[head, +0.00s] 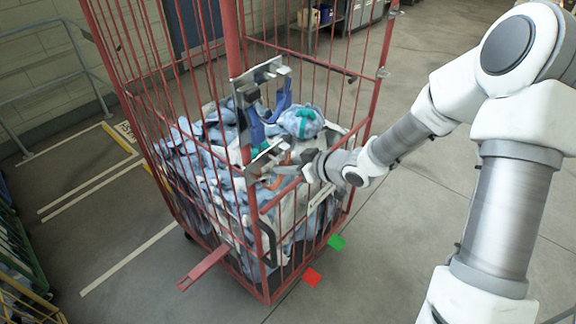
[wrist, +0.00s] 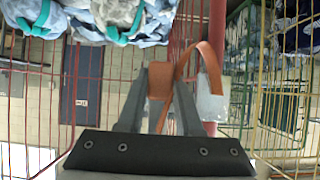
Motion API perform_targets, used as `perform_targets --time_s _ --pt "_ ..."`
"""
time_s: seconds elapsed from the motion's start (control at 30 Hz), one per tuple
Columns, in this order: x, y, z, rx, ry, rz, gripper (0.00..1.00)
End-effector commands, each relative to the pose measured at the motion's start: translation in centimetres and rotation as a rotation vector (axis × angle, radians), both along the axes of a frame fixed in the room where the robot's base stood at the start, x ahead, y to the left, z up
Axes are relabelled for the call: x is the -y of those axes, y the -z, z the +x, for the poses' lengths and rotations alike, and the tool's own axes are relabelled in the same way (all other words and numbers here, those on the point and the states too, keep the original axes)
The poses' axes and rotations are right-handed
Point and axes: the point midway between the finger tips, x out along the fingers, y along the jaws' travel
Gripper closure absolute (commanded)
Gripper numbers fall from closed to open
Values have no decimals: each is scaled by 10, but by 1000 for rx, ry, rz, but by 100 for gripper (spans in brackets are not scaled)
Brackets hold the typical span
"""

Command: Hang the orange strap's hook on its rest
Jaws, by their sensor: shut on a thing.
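The orange strap (wrist: 208,68) forms a loop in the wrist view. One part of it runs between the fingers of my gripper (wrist: 159,70), which is shut on it. In the head view my gripper (head: 304,170) is at the near side of the red cage, and a little of the orange strap (head: 279,180) shows just left of it. A pale metal bracket (head: 266,156) sits close by, left of my gripper. In the wrist view a pale plate (wrist: 212,106) is right of the fingers, behind the loop. I cannot make out the strap's hook or whether it touches a rest.
The red cage trolley (head: 232,28) has thin bars around pale blue bags (head: 212,180). A second metal bracket (head: 262,76) with blue straps (head: 284,97) is higher up. Red (head: 312,277) and green (head: 337,241) floor markers lie beside the cage. Floor to the right is clear.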

Motion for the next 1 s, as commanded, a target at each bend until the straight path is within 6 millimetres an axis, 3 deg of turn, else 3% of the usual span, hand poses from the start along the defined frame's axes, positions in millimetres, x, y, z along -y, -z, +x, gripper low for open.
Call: perform_targets --time_s 0.6,0.87,0.9,1.0 --pt "0 21 0 -1 1 1 100" --pt "0 21 0 0 1 0 100" --pt "0 21 0 -1 1 1 64" --pt "0 21 0 0 0 0 46"
